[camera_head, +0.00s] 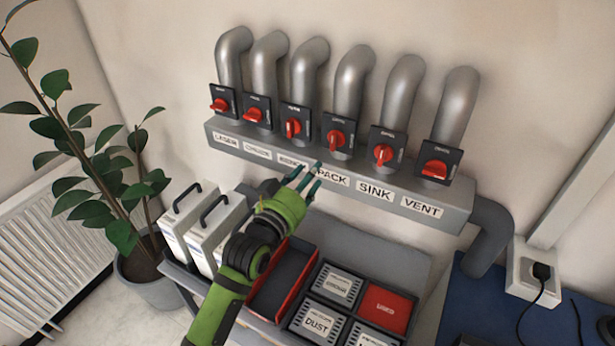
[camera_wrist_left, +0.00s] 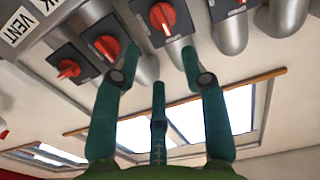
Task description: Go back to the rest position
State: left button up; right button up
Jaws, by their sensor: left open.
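My left gripper (camera_head: 305,180) is open and empty in front of the grey duct box, by the BENCH and PACK labels. Its green fingers also show in the wrist view (camera_wrist_left: 160,75), spread below a red knob (camera_wrist_left: 162,16), with nothing between them. In the head view, the red handles of LASER (camera_head: 219,105), the second switch (camera_head: 254,115) and VENT (camera_head: 435,168) lie roughly crosswise. Those of BENCH (camera_head: 293,128), PACK (camera_head: 337,140) and SINK (camera_head: 383,154) stand roughly upright. My right gripper is not in view.
A potted plant (camera_head: 150,270) and radiator (camera_head: 40,260) stand left. A blue surface (camera_head: 480,305) and socket (camera_head: 533,268) are at right.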

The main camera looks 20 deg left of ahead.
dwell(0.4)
pick_arm(q)
jog(key=s+f+g+y, duration=0.1)
jog(key=s+f+g, duration=0.6)
jog(key=s+f, duration=0.65)
jog(key=s+a+f+g+y, duration=0.15)
jog(key=s+f+g, duration=0.25)
jog(key=s, duration=0.5)
jog(key=s+a+f+g+y, duration=0.1)
jog(key=s+a+f+g, duration=0.15)
jog(key=s, duration=0.65)
notch_tip(320, 180, down, 29)
jog(key=s+g+b, duration=0.2)
jog(key=s+b, duration=0.1)
jog(key=b, duration=0.1)
jog(key=s+a+f+g+b, duration=0.1)
jog(key=s+a+f+b, duration=0.1)
jog(key=s+f, duration=1.2)
jog(key=shift+s+a+f+b, duration=0.15)
jog(key=shift+s+f+b, duration=0.25)
jog(key=shift+f, duration=0.25)
